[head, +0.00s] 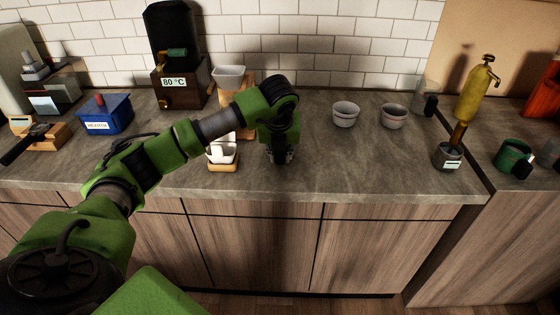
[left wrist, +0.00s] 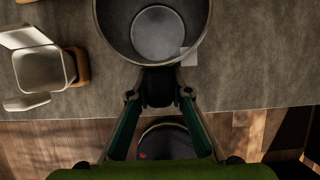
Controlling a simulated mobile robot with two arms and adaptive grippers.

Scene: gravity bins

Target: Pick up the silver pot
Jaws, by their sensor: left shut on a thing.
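The silver pot (left wrist: 195,58) shows at the top of the left wrist view as a round, open grey vessel seen from above, with a pale disc of bottom inside. Its dark handle (left wrist: 157,88) points toward me. My left gripper (left wrist: 158,94) is shut on this handle, one finger on each side. In the head view my left gripper (head: 282,157) points down over the counter near its front edge, and it and the arm hide most or all of the pot. I cannot tell whether the pot touches the counter. My right gripper is in neither view.
A white scoop-like vessel on a wooden base (head: 222,166) stands close left of my gripper. Two small cups (head: 346,115) (head: 393,117) stand to the right, with bare counter (head: 350,165) before them. An 80 °C dispenser (head: 174,83) and blue box (head: 105,115) stand left.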

